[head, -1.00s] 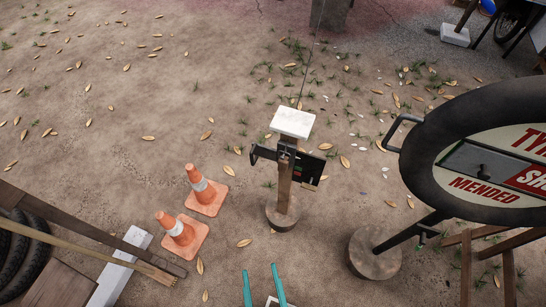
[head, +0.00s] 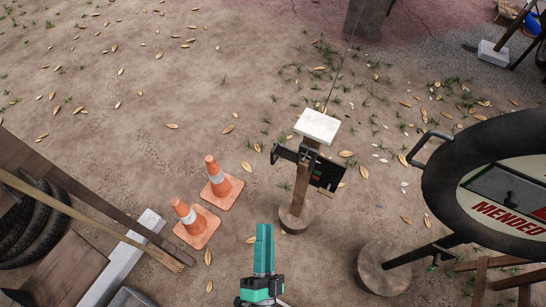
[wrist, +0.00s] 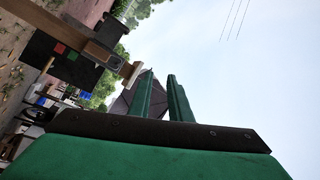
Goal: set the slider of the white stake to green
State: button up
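The white stake is a wooden post with a white cap (head: 317,126), upright on a round base (head: 296,219). A dark crossbar (head: 283,154) and a black panel (head: 328,174) with small coloured marks are fixed across it. In the wrist view the post (wrist: 45,22) lies slanted at upper left, and the black panel (wrist: 48,62) shows a red square (wrist: 60,48) and a green square (wrist: 72,56). I cannot tell which mark the slider stands at. My gripper (head: 264,228) is in front of and left of the post, apart from it. Its fingers (wrist: 165,80) are parted and empty.
Two orange cones (head: 219,178) (head: 190,218) stand left of the stake. A round tyre sign (head: 488,190) with a handle stands at right on a round base (head: 384,268). A wooden cart with tyres (head: 25,220) is at lower left. Open dirt lies behind.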

jog(key=w+d+m+h, duration=0.1)
jog(key=w+m+h, duration=0.45)
jog(key=m, duration=0.55)
jog(key=m+g+h, duration=0.5)
jog(key=m+g, duration=0.3)
jog(key=m, duration=1.3)
send_near(272, 162)
jog(key=x, duration=0.3)
jog(key=r+x, duration=0.1)
jog(key=x, duration=0.6)
jog(key=shift+w+r, duration=0.35)
jog(key=shift+r, duration=0.05)
jog(key=shift+c, duration=0.4)
grip_shut()
